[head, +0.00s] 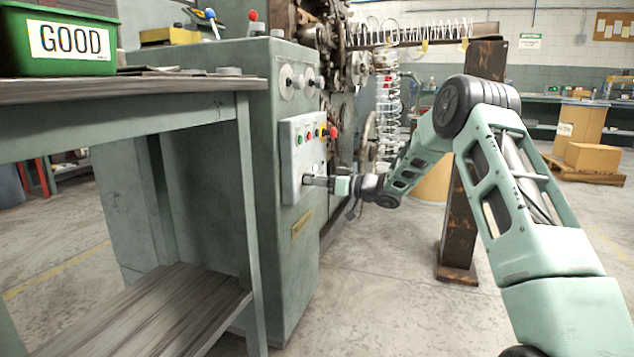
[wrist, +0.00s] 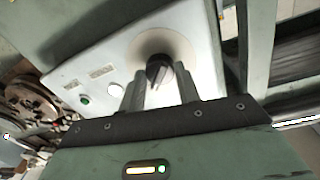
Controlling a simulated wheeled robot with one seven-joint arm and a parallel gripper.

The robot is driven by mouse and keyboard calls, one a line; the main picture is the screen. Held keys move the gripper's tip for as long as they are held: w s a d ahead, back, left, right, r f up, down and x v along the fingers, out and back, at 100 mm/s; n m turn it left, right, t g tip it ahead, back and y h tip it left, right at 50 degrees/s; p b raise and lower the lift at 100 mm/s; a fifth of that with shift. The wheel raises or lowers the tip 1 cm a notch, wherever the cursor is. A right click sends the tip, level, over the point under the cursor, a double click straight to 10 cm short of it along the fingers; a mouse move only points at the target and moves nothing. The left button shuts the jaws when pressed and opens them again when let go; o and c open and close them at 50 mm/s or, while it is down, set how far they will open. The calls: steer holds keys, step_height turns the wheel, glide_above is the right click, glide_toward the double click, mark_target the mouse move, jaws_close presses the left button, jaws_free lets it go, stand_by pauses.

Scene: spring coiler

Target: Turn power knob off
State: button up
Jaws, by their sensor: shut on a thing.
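The power knob (wrist: 158,70) is a dark knob on a round pale plate, on the light grey control panel (head: 291,150) of the green machine. In the wrist view my gripper (wrist: 160,82) has its two fingers on either side of the knob, shut on it. In the head view my gripper (head: 318,181) reaches the lower part of the panel from the right. There the knob is mostly hidden by the fingers. The knob's exact setting is hard to tell.
Several coloured buttons (head: 322,131) sit on the panel above the knob. A workbench (head: 150,88) with a green GOOD bin (head: 62,62) stands at the left. A rusty post (head: 462,200) stands behind my arm. Open floor (head: 390,310) lies in front.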

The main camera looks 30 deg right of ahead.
steer(key=shift+n, duration=0.3)
steer(key=n+b, duration=0.1)
steer(key=n, duration=0.5)
steer(key=n+y+b, duration=0.1)
steer(key=n, duration=0.5)
steer(key=n+b, duration=0.1)
steer(key=n, duration=0.5)
steer(key=shift+d+f+y, duration=0.15)
steer(key=shift+f+y, duration=0.1)
steer(key=shift+y, duration=0.05)
stand_by(0.4)
steer(key=o, duration=1)
steer(key=shift+r, duration=0.1)
steer(key=shift+c, duration=0.2)
steer(key=shift+s, duration=0.1)
